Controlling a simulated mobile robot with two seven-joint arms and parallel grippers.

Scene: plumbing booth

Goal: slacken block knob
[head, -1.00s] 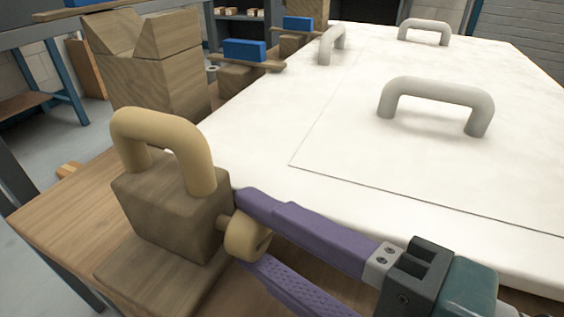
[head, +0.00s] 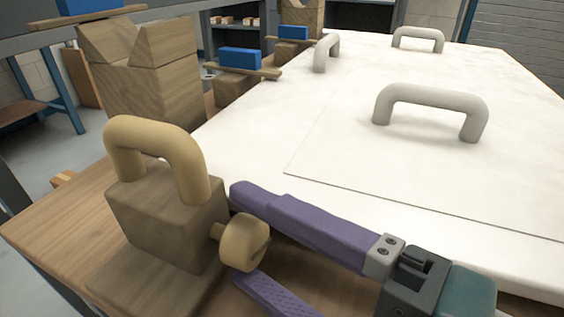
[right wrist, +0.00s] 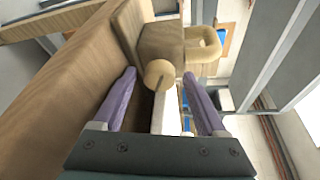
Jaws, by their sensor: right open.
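The wooden block (head: 165,225) stands on a base plate at the left end of the bench, with a tan loop handle (head: 160,150) on top. Its round tan knob (head: 244,244) sticks out on a short stem from the block's right side. My right gripper (head: 238,236) has its two purple fingers open, one above and one below the knob in the head view. In the right wrist view the knob (right wrist: 159,74) shows between the fingertips, with gaps on both sides. My left gripper is not in view.
A large white panel (head: 400,170) with grey handles (head: 432,105) lies right of the block. Wooden V-blocks (head: 150,85) and clamps with blue pads (head: 240,57) stand along its far left side. Bare bench top (head: 60,225) shows left of the block.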

